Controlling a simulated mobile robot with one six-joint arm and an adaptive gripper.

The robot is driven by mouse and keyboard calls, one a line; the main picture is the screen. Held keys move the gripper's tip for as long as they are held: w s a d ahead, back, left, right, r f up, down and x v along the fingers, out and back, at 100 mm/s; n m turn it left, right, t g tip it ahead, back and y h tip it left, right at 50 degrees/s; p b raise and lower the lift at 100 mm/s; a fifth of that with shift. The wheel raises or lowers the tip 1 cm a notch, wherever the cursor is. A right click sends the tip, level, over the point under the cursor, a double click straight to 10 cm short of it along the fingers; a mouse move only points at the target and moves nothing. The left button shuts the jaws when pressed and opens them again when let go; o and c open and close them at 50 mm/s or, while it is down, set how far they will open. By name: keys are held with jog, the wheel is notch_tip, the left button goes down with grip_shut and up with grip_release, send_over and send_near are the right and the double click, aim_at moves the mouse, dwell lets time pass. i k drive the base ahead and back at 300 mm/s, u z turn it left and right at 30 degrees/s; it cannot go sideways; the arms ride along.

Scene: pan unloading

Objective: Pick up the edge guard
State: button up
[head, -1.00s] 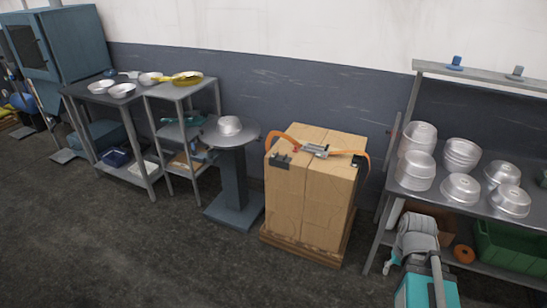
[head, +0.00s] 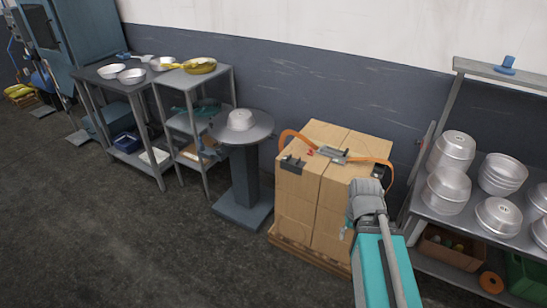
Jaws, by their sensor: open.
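The edge guard (head: 293,164) is a small dark corner piece. It sits on the upper front edge of the cardboard box stack (head: 300,189), at the left, near the orange strap. My gripper (head: 346,229) shows only as a small part beside my grey wrist, in front of the stack's right side. It is open and apart from the edge guard, lower and to its right. Most of its fingers are hidden or too small to make out.
An orange strap (head: 376,161) with a metal tensioner (head: 333,154) lies over the stack, its ends arching up. A pedestal (head: 243,180) bearing a pan stands left. A rack (head: 440,212) with several pans stands right. The floor (head: 150,250) in front is clear.

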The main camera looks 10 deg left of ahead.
aim_at(293, 165)
jog(key=u, duration=0.25)
jog(key=i, duration=0.9)
jog(key=u, duration=0.15)
